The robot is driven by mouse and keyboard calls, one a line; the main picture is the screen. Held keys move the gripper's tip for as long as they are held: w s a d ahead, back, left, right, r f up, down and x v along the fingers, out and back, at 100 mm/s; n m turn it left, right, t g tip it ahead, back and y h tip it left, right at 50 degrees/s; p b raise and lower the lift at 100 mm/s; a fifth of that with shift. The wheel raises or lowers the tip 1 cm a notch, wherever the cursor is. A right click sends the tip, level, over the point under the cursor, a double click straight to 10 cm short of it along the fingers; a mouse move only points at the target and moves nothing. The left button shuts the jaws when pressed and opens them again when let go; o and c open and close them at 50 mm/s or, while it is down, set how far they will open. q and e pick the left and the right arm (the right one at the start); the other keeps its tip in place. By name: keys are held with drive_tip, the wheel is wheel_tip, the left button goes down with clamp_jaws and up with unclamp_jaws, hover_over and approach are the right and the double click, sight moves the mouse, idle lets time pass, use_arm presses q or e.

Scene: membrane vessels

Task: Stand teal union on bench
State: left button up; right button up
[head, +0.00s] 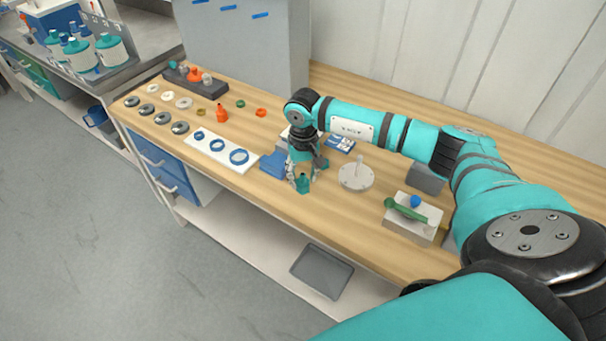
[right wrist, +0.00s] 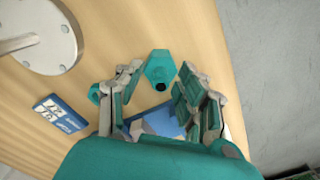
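The teal union (head: 303,184) is at the bench's front part in the head view, just below my right gripper (head: 302,178). In the right wrist view the union (right wrist: 160,66) shows a hexagonal teal body with a dark round opening on the side toward the gripper. The right gripper (right wrist: 161,72) has its fingers spread on either side of the union, with small gaps showing. It looks upright in the head view; its contact with the wooden bench (head: 270,205) is hard to make out. My left gripper is not in view.
A grey round base with a post (head: 356,177) stands right of the gripper. A blue block (head: 274,163) and a white plate with blue rings (head: 222,153) lie to the left. A grey block with a green tool (head: 408,212) is farther right. The bench's front edge is close.

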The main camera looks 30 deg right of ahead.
sight(303, 174)
drive_tip(key=shift+r, duration=0.1)
drive_tip(key=shift+r, duration=0.25)
wheel_tip(303, 174, up, 12)
drive_tip(key=b, duration=0.3)
drive_tip(key=shift+f, duration=0.15)
